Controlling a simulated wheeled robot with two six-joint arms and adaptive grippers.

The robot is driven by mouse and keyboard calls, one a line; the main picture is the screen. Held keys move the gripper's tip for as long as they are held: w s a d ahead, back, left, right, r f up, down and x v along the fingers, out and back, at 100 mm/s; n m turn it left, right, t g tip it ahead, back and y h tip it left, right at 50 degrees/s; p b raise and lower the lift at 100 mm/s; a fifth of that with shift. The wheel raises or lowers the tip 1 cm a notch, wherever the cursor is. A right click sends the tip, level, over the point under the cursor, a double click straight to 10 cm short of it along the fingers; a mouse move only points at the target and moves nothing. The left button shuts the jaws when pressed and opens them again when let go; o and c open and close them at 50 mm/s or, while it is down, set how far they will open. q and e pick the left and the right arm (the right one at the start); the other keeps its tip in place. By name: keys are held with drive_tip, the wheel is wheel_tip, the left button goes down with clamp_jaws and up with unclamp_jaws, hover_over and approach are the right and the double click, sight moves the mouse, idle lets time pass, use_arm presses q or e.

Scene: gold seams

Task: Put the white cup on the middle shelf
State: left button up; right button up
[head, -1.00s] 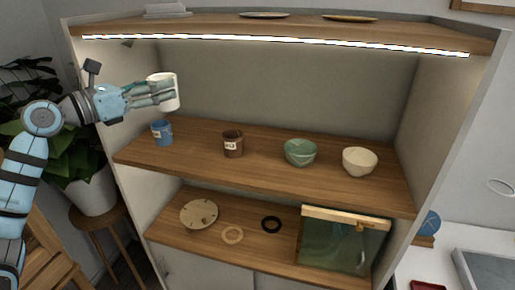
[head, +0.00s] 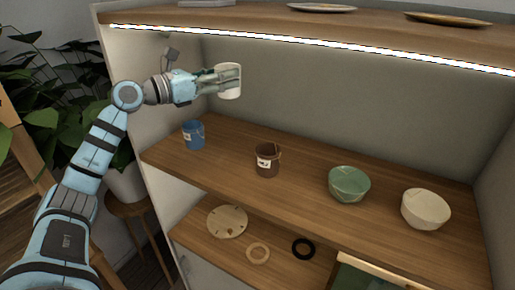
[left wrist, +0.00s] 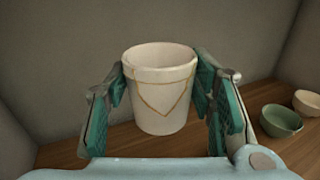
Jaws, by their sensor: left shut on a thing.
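The white cup (head: 229,92) is upright in my left gripper (head: 228,80), above the left part of the middle shelf (head: 310,166). In the left wrist view the cup (left wrist: 160,92) shows gold seams and sits between the two teal-padded fingers (left wrist: 165,95), which are shut on it. In the head view the fingers cover part of the cup. The cup is held above the shelf board, over and to the right of a blue cup (head: 194,135). My right gripper is not in view.
On the middle shelf also stand a brown cup (head: 267,160), a green bowl (head: 349,184) and a cream bowl (head: 425,209). A lit strip (head: 300,46) runs under the top shelf. The lower shelf holds a round disc (head: 227,221) and two rings. A plant stands at left.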

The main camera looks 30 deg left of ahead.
use_arm(q)
drive_tip(key=f+b, duration=0.1)
drive_tip(key=f, duration=0.5)
drive_tip(key=f+b, duration=0.2)
drive_tip(key=f, duration=0.4)
drive_tip(key=s+f+b, duration=0.1)
drive_tip(key=f+b, duration=0.1)
drive_tip(key=f, duration=0.4)
drive_tip(key=shift+a+f, duration=0.2)
drive_tip(key=shift+a, duration=0.05)
drive_tip(key=shift+s+f, duration=0.1)
drive_tip(key=shift+f, duration=0.25)
drive_tip(key=shift+r, duration=0.1)
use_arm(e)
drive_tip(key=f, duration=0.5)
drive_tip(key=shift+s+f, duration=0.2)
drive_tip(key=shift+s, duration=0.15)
use_arm(q)
drive_tip(key=o, duration=1.3)
drive_tip(key=shift+f, duration=0.2)
drive_tip(key=shift+c, duration=0.2)
drive_tip(key=shift+o, duration=0.7)
drive_tip(key=shift+r, duration=0.15)
